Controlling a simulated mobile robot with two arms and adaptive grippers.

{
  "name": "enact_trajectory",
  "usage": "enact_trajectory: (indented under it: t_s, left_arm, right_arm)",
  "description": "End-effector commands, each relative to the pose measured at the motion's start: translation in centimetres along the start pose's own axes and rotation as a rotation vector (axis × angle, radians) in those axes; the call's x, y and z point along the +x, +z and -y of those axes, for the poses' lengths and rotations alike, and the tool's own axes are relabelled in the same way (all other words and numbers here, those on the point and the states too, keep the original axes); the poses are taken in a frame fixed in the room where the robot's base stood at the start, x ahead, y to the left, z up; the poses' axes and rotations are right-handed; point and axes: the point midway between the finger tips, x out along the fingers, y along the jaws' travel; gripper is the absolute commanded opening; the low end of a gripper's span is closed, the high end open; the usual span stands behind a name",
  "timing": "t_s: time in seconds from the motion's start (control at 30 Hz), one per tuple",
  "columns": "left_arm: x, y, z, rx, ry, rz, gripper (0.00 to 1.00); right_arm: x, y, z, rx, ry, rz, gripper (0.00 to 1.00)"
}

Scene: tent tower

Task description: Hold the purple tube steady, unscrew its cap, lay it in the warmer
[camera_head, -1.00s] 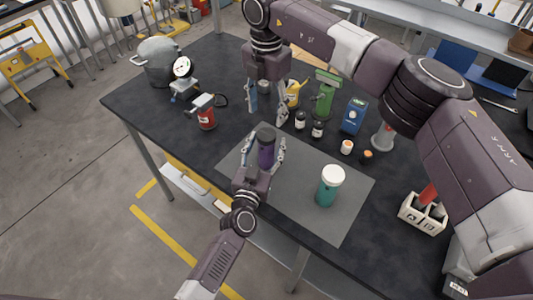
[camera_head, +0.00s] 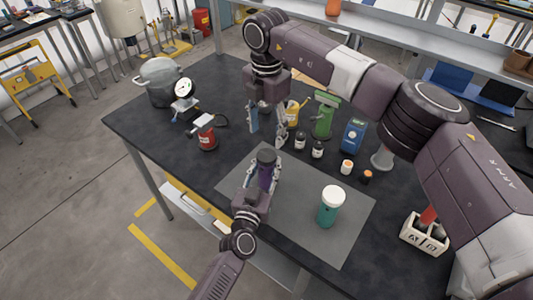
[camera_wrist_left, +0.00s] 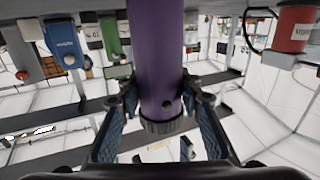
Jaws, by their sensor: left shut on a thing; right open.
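The purple tube (camera_head: 265,175) stands upright over the grey mat, with its dark cap (camera_head: 266,156) on top. My left gripper (camera_head: 263,177) is shut around the tube from the front, below the cap. The tube (camera_wrist_left: 157,55) also fills the middle of the left wrist view, with a dark ribbed end (camera_wrist_left: 168,126) between the fingers. My right gripper (camera_head: 268,128) is open and empty, fingers pointing down, behind and above the cap and apart from it. I cannot tell which object is the warmer.
A teal jar with white lid (camera_head: 330,206) stands on the grey mat (camera_head: 295,225). Small bottles (camera_head: 317,149), a green device (camera_head: 324,118) and a blue device (camera_head: 353,136) stand behind. A red can (camera_head: 206,137) and a metal pot (camera_head: 161,82) are at left.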

Motion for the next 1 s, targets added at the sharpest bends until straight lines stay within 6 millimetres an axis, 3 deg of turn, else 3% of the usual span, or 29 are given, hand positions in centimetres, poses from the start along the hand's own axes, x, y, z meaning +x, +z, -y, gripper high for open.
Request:
enact_trajectory:
  t_s: [0.4, 0.6, 0.83, 1.0]
  left_arm:
    - [0.0, -0.1, 0.0, 0.000, 0.000, -0.002, 0.00]
    - [0.0, -0.1, 0.0, 0.000, 0.000, -0.002, 0.00]
    - [0.0, -0.1, 0.0, 0.000, 0.000, -0.002, 0.00]
    - [0.0, -0.1, 0.0, 0.000, 0.000, -0.002, 0.00]
  right_arm:
    - [0.0, -0.3, 0.0, 0.712, 0.000, -0.001, 0.54]
    - [-0.1, -0.3, 0.0, 0.981, 0.000, -0.001, 0.54]
    - [0.4, -0.2, 0.1, 1.097, -0.001, 0.001, 0.54]
    - [2.6, -0.3, 0.2, 1.101, -0.004, 0.000, 0.54]
